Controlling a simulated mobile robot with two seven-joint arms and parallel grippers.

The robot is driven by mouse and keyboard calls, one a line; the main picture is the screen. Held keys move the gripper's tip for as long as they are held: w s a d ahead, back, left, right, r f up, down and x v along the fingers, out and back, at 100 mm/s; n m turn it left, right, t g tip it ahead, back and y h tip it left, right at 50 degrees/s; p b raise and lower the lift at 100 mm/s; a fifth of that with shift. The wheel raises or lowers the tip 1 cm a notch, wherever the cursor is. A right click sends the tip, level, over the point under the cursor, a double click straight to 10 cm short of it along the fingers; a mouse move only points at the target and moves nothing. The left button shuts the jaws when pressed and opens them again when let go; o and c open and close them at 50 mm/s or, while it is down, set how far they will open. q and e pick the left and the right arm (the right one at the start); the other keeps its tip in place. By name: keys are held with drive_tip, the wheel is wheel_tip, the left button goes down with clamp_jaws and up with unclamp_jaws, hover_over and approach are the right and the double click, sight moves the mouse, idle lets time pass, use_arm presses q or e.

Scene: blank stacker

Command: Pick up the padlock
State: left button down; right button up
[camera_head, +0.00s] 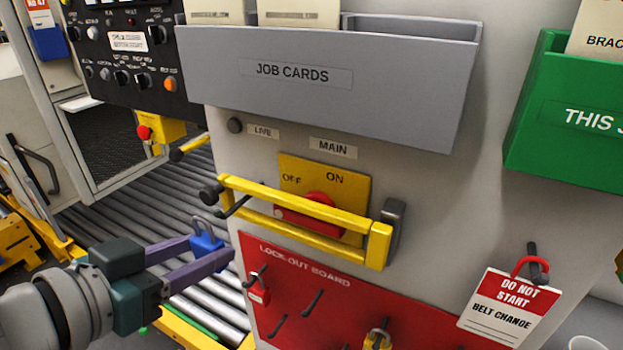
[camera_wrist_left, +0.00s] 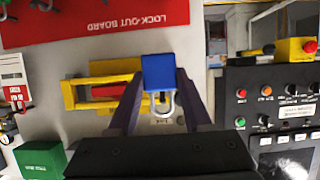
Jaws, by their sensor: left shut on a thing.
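A blue padlock (camera_head: 205,246) with a metal shackle is between the fingers of my left gripper (camera_head: 212,249). The gripper is shut on its body, and the shackle points up in the head view. In the left wrist view the blue padlock (camera_wrist_left: 159,76) sits between the two purple fingers, its shackle towards the palm. It is held in the air left of the red lock-out board (camera_head: 330,262), in front of the rollers. My right gripper is not in view.
A yellow guard bar (camera_head: 300,210) crosses the red main switch (camera_head: 308,208). The lock-out board has several hooks, and a yellow padlock (camera_head: 378,339) hangs low on it. A "do not start" tag (camera_head: 508,305) hangs at right. A grey job-card holder (camera_head: 320,85) is above.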

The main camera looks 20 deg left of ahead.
use_arm(q)
drive_tip(key=s+a+b, duration=0.1)
drive_tip(key=s, duration=1.2)
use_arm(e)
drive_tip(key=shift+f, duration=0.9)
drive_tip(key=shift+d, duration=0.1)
